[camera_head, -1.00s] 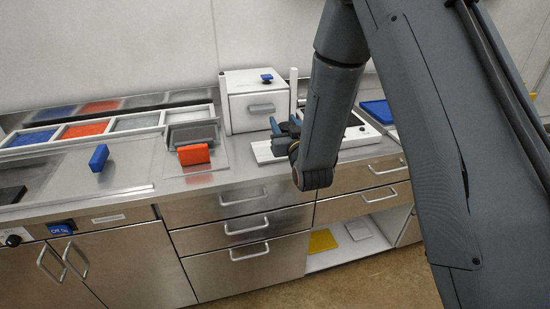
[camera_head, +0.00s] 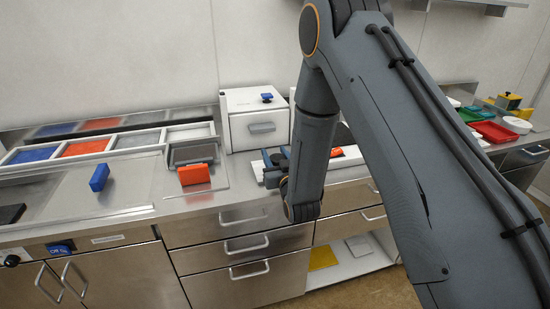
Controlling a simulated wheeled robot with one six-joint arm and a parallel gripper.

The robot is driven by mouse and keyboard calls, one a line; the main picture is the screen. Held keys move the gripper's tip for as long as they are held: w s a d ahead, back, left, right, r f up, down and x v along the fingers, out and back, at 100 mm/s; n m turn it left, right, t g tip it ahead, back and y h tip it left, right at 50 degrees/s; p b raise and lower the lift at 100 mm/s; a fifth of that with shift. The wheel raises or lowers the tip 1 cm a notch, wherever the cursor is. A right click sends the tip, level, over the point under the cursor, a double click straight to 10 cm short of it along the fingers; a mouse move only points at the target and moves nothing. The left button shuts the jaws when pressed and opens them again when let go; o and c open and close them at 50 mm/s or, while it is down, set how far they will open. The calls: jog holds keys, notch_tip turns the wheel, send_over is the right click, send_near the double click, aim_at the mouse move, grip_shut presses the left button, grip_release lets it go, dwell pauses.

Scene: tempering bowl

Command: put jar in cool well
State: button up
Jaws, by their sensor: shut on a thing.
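My gripper (camera_head: 277,163) is low over the counter in front of the white box, small and partly covered by my own arm. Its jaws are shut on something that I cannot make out. I cannot pick out a jar. A row of framed wells (camera_head: 110,145) runs along the back left of the counter, with blue, orange and grey insides. Which of them is the cool well is not marked legibly. My gripper is to the right of the row, apart from it.
A blue block (camera_head: 99,178) and an orange block (camera_head: 195,174) stand upright on the left of the counter. A white box (camera_head: 256,122) stands at the back. Red trays (camera_head: 490,131) and other containers are at the far right. Drawers (camera_head: 243,245) are below.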

jog(key=shift+f, duration=0.8)
jog(key=shift+f, duration=0.55)
jog(key=o, duration=1.3)
jog(key=shift+c, duration=0.2)
jog(key=shift+r, duration=0.1)
